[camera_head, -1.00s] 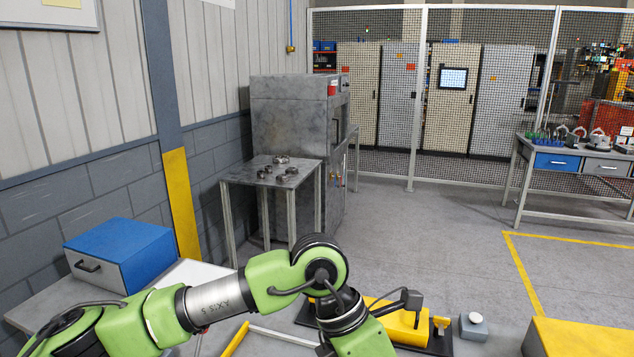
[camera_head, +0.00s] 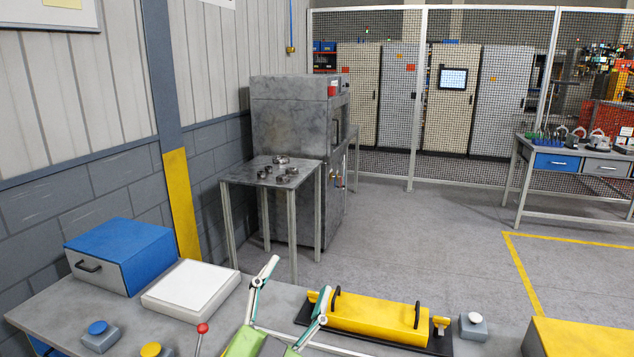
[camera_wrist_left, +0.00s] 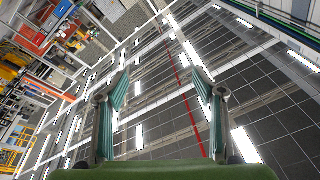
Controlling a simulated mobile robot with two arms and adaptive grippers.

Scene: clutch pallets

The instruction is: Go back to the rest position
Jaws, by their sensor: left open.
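My left gripper (camera_head: 299,277) points up at the front of the workbench (camera_head: 57,300), in the lower middle of the head view. Its two fingers are spread, with nothing between them. It stands in front of the yellow block with two black handles (camera_head: 372,317). In the left wrist view the same gripper (camera_wrist_left: 158,75) shows both fingers apart and empty. Behind them are a dark gridded surface and bright light strips. My right gripper is in neither view.
A blue-topped box (camera_head: 125,255) and a white pad (camera_head: 191,289) are on the bench's left. Push buttons (camera_head: 100,334) and a red-knobbed lever (camera_head: 201,331) are at the front. A grey button box (camera_head: 473,326) is at right. A small table (camera_head: 272,177) with metal rings stands beyond; the floor to its right is open.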

